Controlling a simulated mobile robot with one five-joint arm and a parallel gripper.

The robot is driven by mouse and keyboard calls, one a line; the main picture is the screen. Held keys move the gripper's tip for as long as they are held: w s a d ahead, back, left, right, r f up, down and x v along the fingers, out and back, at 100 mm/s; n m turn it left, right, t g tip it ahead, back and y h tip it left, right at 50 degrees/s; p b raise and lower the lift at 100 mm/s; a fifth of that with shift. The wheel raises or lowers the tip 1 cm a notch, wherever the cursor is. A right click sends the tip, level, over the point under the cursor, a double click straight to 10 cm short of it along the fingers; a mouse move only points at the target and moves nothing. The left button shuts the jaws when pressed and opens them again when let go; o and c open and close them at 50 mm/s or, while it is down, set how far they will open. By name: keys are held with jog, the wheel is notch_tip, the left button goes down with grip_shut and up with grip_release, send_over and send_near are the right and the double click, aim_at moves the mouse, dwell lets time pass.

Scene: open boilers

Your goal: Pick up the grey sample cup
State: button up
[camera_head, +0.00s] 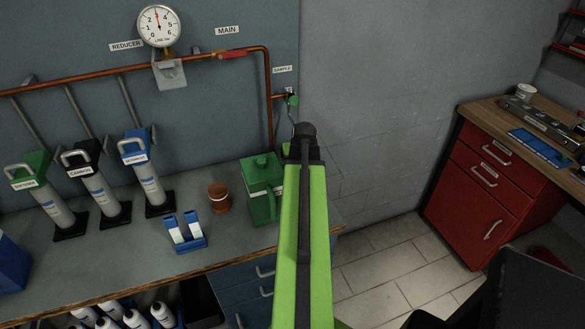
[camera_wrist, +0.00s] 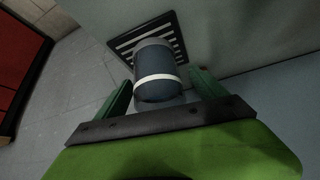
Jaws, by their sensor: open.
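The grey sample cup (camera_wrist: 157,60) shows in the wrist view as a dark grey cylinder with a white band. It appears on or just in front of a black slatted grate (camera_wrist: 122,44). My gripper (camera_wrist: 160,84) is open, with one green finger on each side of the cup's near end. I cannot tell whether either finger touches the cup. In the head view my green arm hides the gripper, and the cup does not show.
In the head view a green canister (camera_head: 262,190), a brown cup (camera_head: 219,198) and a blue rack (camera_head: 186,233) stand on the bench left of my arm. The sample tap (camera_head: 292,99) is just above my arm's end. A red cabinet (camera_head: 470,205) stands right, across open floor.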

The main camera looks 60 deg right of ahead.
jog(key=shift+s+b+x, duration=0.25)
jog(key=shift+b+x, duration=0.1)
jog(key=shift+x, duration=0.75)
jog(key=shift+r, duration=0.15)
jog(key=shift+c, duration=0.4)
jog(key=c, duration=1.5)
jog(key=shift+r+p, duration=0.15)
jog(key=shift+p, duration=0.2)
jog(key=s+d, duration=1.2)
jog(key=d, duration=0.1)
jog(key=shift+d, duration=0.15)
